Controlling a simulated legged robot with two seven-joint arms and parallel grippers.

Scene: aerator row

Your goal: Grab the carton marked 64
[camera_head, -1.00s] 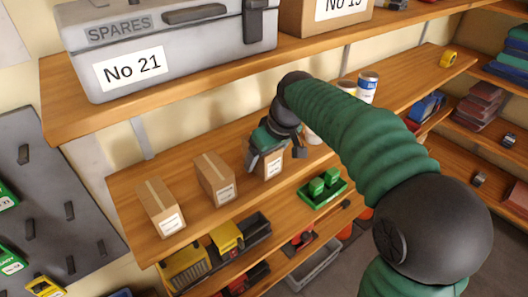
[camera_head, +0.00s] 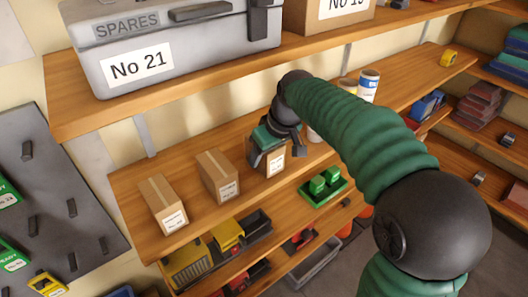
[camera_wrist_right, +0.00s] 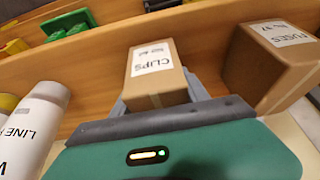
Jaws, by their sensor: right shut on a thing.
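My right gripper (camera_head: 274,152) is shut on a small brown carton (camera_head: 273,166), the rightmost of a row on the middle shelf. In the right wrist view this carton (camera_wrist_right: 157,72) has a white label reading CLIPS; the number under it is too small to read surely. The fingers of my right gripper (camera_wrist_right: 158,96) press on its two sides. The carton is at shelf level; I cannot tell if it is lifted. Two similar cartons, a middle one (camera_head: 218,177) and a left one (camera_head: 163,204), stand to its left. My left gripper is out of view.
In the right wrist view a carton marked FUSES (camera_wrist_right: 272,65) stands close beside, and white cans (camera_wrist_right: 35,128) on the other side. Above is a shelf with a grey SPARES case (camera_head: 170,45). A green tray (camera_head: 323,193) sits on the shelf below.

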